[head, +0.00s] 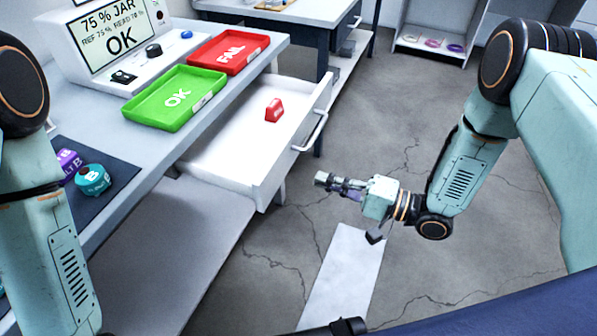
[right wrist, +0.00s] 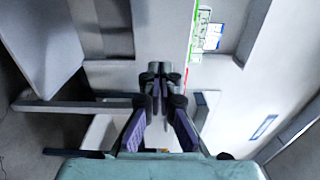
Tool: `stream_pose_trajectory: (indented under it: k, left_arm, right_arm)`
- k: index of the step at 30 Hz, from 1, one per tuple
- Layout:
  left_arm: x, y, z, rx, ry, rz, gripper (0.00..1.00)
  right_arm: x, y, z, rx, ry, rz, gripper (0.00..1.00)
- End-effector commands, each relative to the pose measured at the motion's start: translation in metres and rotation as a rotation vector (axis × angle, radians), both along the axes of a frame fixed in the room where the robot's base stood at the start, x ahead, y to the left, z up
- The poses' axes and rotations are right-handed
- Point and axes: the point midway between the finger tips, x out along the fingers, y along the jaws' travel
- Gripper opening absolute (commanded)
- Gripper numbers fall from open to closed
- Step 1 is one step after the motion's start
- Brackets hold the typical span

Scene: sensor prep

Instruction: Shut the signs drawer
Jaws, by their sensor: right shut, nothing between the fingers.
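The signs drawer (head: 292,158) is pulled out from under the bench in the head view. It is white, with a bar handle (head: 318,131) on its front panel. A small red sign block (head: 274,110) stands inside it. My right gripper (head: 322,180) is shut and empty. It points left, in front of the drawer and a little below the handle in the picture, apart from it. The right wrist view also shows its closed fingers (right wrist: 160,72); I cannot clearly tell the drawer there. My left arm shows at the left edge, but its gripper is out of view.
On the bench stand a green OK tray (head: 150,122), a red FAIL tray (head: 228,66) and a display console (head: 108,38). Two jars, purple (head: 68,162) and teal (head: 92,180), sit on a dark mat. Another table (head: 270,15) stands behind. The floor beyond the drawer front is clear.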

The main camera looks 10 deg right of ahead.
Motion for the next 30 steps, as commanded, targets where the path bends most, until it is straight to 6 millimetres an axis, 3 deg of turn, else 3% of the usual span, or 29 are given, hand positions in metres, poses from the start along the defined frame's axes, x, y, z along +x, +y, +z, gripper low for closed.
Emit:
stream_pose_trajectory:
  k: [6,12,30]
  left_arm:
    - [0.0,0.0,-0.007,0.0,0.0,0.002,0.59]
    - [0.0,0.0,-0.011,0.0,0.0,0.001,0.59]
    - [0.0,0.0,-0.012,0.0,0.0,0.001,0.59]
  right_arm:
    - [0.022,0.033,-0.001,-0.001,-0.002,0.007,0.0]
    - [0.037,0.05,0.0,-0.001,-0.001,0.003,0.0]
    - [0.043,0.059,0.0,-0.001,-0.001,0.002,0.0]
